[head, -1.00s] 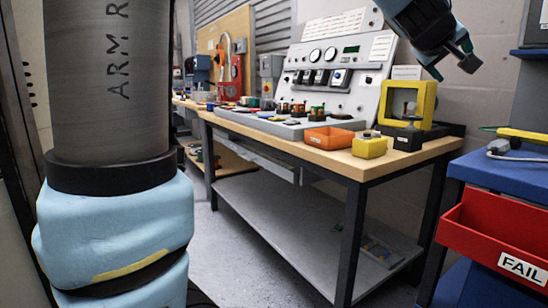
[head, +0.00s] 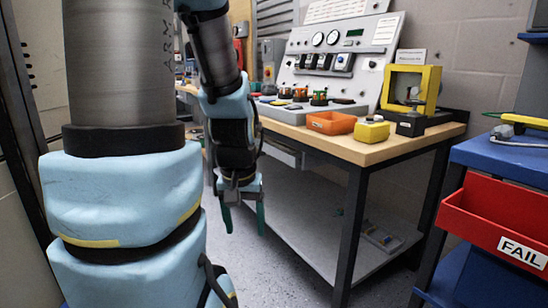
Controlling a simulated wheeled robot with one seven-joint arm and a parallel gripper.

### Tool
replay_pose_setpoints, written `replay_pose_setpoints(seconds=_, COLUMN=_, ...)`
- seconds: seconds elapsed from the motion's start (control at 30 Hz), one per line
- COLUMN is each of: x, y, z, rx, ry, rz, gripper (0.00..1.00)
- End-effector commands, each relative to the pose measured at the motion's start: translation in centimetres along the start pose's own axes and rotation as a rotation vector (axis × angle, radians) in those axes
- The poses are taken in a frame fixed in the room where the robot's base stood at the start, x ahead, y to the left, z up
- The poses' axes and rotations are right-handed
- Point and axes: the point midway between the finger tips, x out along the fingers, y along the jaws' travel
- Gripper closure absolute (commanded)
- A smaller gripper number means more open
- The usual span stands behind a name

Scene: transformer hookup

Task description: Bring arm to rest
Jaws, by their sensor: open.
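My gripper (head: 242,212) hangs pointing down in the head view, in front of the workbench (head: 372,152) and left of its near corner leg. Its two greenish fingers are spread apart with nothing between them. It is below the level of the bench top and clear of the floor. My blue-and-black arm reaches down to it from the top of the view. Part of the bench's left side is hidden behind my arm.
An orange bin (head: 331,122), a yellow box (head: 371,131) and a yellow-framed device (head: 408,90) stand on the bench by a control panel (head: 345,55). A red FAIL bin (head: 495,222) hangs on a blue cart (head: 490,160) at right. Grey floor (head: 290,265) is open beneath the gripper.

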Motion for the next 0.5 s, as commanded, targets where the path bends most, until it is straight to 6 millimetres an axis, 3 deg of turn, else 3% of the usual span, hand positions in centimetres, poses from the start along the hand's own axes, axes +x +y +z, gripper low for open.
replay_pose_setpoints(seconds=0.03, x=-0.6, y=-0.7, z=0.8, rx=-0.003, ry=-0.023, rz=-0.008, gripper=0.27)
replay_pose_setpoints(seconds=0.27, x=-5.7, y=-0.3, z=-0.4, rx=0.0, ry=-0.013, rz=-0.005, gripper=0.27)
replay_pose_setpoints(seconds=0.5, x=-12.5, y=-0.2, z=-1.5, rx=0.0, ry=-0.012, rz=-0.004, gripper=0.27)
